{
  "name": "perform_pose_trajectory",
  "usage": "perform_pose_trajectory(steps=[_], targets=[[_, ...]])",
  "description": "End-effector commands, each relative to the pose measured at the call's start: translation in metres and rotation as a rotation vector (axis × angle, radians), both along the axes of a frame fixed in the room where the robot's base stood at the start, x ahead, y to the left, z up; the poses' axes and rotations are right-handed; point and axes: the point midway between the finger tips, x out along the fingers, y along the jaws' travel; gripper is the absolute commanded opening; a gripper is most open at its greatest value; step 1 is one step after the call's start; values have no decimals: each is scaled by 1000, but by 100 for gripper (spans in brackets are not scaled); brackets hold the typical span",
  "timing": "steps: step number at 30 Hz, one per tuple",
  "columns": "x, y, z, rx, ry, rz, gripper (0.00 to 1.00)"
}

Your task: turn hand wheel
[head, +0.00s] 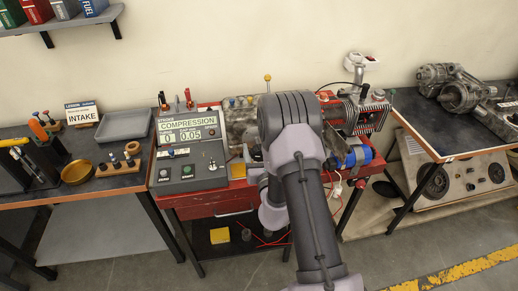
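I cannot make out a hand wheel for certain in the head view. A finned engine (372,112) with red parts stands at the right end of the red bench (210,207). A blue cylindrical part (354,157) sits in front of it, partly covered by my arm. My arm rises from the bottom and crosses the middle of the bench, hiding much of what stands there.
A grey console (188,150) reading "COMPRESSION 0 0.05" stands left of my arm. The right table (440,137) carries metal machinery (458,90). Floor is free at lower right.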

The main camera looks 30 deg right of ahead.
Motion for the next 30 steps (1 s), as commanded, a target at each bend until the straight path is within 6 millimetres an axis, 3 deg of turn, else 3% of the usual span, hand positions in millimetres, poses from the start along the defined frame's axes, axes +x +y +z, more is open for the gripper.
perform_pose_trajectory(steps=[1,6,8,19,30], targets=[[0,0,0,0,0,0,57],[0,0,0,0,0,0,23],[0,0,0,0,0,0,15],[0,0,2,82,-23,0,15],[1,1,4,383,-111,0,15]])
